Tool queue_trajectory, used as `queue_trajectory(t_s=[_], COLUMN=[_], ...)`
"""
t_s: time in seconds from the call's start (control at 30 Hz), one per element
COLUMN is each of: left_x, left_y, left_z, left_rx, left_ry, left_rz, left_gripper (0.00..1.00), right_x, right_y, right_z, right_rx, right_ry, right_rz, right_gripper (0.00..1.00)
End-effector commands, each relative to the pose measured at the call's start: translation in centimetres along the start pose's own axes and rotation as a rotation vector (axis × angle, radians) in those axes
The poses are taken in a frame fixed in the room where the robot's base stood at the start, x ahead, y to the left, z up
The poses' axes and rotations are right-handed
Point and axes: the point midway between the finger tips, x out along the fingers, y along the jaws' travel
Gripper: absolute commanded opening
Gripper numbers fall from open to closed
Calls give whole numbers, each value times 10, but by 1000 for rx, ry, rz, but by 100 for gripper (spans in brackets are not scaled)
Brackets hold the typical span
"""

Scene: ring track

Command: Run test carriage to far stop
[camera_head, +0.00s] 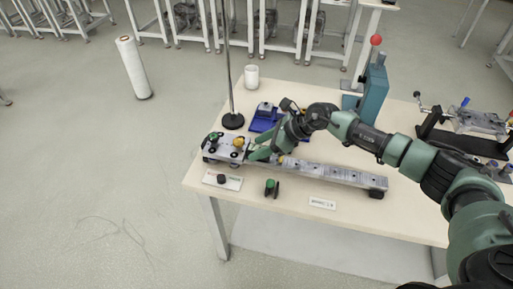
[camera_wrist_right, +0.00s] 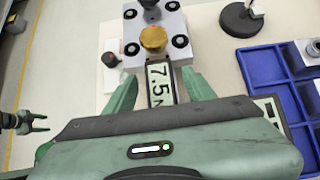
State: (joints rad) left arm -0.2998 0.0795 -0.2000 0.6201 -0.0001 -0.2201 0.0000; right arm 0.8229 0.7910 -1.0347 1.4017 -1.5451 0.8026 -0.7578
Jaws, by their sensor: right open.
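The long grey track (camera_head: 325,173) lies along the table. At its left end sits a grey block with a brass knob, which I take for the test carriage (camera_head: 222,147). In the right wrist view the carriage (camera_wrist_right: 175,38) shows black screws, the brass knob and a plate (camera_wrist_right: 160,83) reading "7.5 N". My right gripper (camera_head: 257,150) is open beside the carriage's right side. In the wrist view its fingers (camera_wrist_right: 160,88) stand on either side of the plate; I cannot tell whether they touch it. My left gripper (camera_wrist_right: 40,123) shows small at the left edge, its fingers apart.
A blue tray (camera_head: 262,122) lies behind the track, near a rod stand (camera_head: 233,121) and a white cup (camera_head: 251,77). A teal press (camera_head: 375,88) stands further right. A green-topped part (camera_head: 271,187) and a label card (camera_head: 322,203) lie in front of the track.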

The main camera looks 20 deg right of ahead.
Motion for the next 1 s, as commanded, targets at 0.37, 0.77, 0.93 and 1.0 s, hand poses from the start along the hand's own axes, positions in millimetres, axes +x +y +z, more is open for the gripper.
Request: queue_trajectory(t_s=[0.37, 0.77, 0.93, 1.0], left_x=[15, 15, 15, 15], left_y=[0, 0, 0, 0], left_z=[1, 2, 2, 2], left_rx=[0, 0, 0, 0], left_ry=[0, 0, 0, 0], left_rz=[0, 0, 0, 0], left_gripper=[55, 55, 55, 55], right_x=[-58, -65, -65, -65], right_y=[0, 0, 0, 0], right_z=[0, 2, 2, 2], right_rx=[-1, -1, -1, -1], right_ry=[-2, -2, -2, -2], right_rz=[-2, 0, 0, 0], right_gripper=[55, 55, 55, 55])
